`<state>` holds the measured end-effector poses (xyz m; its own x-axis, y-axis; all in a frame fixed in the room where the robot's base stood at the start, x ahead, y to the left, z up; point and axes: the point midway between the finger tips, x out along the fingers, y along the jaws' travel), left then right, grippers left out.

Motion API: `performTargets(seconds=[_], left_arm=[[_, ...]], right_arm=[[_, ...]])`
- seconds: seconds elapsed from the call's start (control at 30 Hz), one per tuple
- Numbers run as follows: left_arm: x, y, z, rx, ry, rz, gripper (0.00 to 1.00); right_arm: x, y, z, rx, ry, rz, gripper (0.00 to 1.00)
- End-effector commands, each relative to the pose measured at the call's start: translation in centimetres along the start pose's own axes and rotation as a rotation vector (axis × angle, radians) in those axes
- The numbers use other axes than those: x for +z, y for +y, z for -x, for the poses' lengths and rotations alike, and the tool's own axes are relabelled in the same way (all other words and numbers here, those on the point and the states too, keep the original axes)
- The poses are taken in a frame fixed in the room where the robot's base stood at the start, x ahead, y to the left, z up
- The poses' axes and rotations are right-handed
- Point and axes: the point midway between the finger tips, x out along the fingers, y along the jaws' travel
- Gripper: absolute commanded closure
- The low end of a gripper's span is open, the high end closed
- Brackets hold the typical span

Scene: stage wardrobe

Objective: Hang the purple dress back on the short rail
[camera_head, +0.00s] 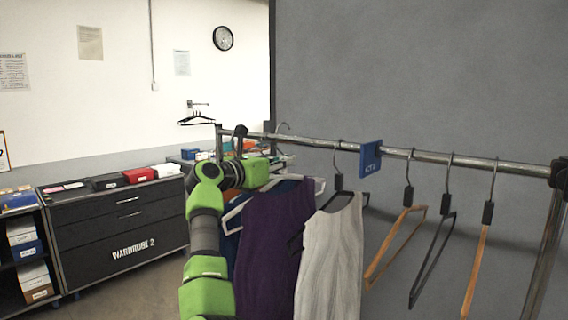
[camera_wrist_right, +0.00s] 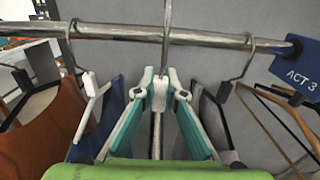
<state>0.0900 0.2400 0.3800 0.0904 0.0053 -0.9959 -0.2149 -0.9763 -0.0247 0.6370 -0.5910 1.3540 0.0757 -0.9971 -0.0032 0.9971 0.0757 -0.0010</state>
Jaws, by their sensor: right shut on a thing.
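The purple dress (camera_head: 268,235) hangs on a pale hanger below the short rail (camera_head: 440,157), between a blue garment and a light grey dress (camera_head: 330,250). My right gripper (camera_head: 280,165) is at the top of this hanger, just under the rail. In the right wrist view, my right gripper's fingers (camera_wrist_right: 160,88) are shut on the hanger's hook stem (camera_wrist_right: 166,62). The hook rises past the rail (camera_wrist_right: 120,33); I cannot tell whether it rests on it. The dress's cloth is not clear in that view. My left gripper is not in view.
A blue ACT 3 sign (camera_head: 370,159) sits on the rail, with empty hangers (camera_head: 398,245) to its right. In the right wrist view, a brown garment (camera_wrist_right: 45,130) and a blue garment (camera_wrist_right: 98,138) hang close on the left. A dark drawer cabinet (camera_head: 118,220) stands at left.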

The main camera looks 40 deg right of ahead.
Motion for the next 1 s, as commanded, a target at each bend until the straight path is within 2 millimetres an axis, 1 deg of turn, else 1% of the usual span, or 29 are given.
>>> performTargets(seconds=[0.2,0.33,1.0], left_arm=[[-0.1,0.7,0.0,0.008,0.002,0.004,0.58],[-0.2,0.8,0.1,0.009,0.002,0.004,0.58],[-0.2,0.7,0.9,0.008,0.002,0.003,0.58]], right_arm=[[0.2,0.0,0.1,0.001,-0.003,-0.001,1.00],[0.2,0.0,-0.1,0.000,-0.003,-0.001,1.00],[0.3,0.0,-3.5,0.000,-0.003,-0.001,1.00]])
